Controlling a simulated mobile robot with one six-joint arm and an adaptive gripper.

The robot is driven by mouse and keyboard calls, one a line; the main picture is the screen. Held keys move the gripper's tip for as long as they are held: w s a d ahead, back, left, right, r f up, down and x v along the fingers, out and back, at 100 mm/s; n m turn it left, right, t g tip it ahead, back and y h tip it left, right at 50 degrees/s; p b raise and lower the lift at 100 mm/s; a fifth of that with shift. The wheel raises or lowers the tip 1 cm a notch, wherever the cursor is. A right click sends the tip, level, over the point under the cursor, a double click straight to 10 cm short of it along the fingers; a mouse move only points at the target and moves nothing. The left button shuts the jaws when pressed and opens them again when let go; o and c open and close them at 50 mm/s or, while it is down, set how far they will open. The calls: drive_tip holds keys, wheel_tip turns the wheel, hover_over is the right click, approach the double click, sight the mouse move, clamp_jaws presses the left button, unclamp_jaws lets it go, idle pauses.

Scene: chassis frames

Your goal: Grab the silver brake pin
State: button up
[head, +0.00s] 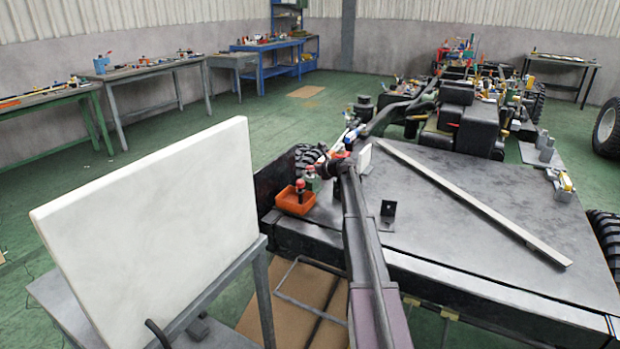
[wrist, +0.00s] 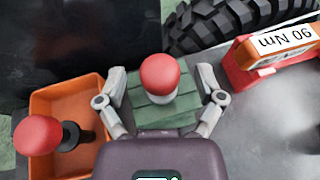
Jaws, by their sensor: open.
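I cannot make out a silver brake pin for certain in either view. In the wrist view my gripper (wrist: 161,84) is open, its two grey fingers on either side of a round red knob (wrist: 160,73) on a green ribbed block (wrist: 162,114). I cannot tell whether the fingers touch the block. A second red knob (wrist: 38,136) on a black stem stands at the orange tray (wrist: 68,98), left of the gripper. In the head view my gripper (head: 328,162) is over the left edge of the grey chassis deck, and its fingers are hard to see.
A red and orange part labelled "90 Nm" (wrist: 283,50) lies right of the gripper, near a black tyre (wrist: 225,22). A large white board (head: 155,230) stands at left.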

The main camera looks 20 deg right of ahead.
drive_tip(key=shift+w+a+f, duration=0.1)
drive_tip(key=shift+w, duration=0.1)
idle(0.4)
clamp_jaws()
